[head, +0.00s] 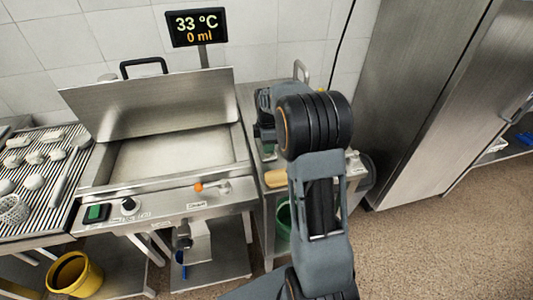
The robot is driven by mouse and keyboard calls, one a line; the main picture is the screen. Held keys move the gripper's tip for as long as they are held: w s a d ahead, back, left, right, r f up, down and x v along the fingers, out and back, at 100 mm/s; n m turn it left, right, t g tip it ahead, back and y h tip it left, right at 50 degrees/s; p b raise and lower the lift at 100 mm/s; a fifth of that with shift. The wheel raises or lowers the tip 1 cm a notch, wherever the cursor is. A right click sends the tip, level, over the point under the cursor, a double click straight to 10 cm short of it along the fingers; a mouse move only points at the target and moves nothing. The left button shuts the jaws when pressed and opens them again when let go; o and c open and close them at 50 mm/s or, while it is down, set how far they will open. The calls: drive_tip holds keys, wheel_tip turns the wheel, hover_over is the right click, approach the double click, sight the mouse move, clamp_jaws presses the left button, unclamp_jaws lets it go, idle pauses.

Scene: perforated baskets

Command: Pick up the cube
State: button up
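I cannot make out a cube in the head view, the only view given. My arm rises through the middle of the picture and hides much of the counter behind it. My gripper (265,132) is at the arm's far end, left of the dark wrist joint, over the counter right of the steel pan. Its fingers are small and partly hidden, so I cannot tell whether they are open or shut or hold anything. A small green patch (268,150) shows just below it; I cannot tell what it is.
A steel pan with a raised lid (160,103) stands left of my gripper. A ribbed grill (75,170) at far left carries several pale pieces and a perforated basket (12,209). A yellow bucket (75,275) sits below. A tall steel cabinet (420,90) stands right; floor is clear there.

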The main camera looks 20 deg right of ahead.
drive_tip(key=shift+f, duration=1.15)
clamp_jaws()
drive_tip(key=shift+r, duration=0.1)
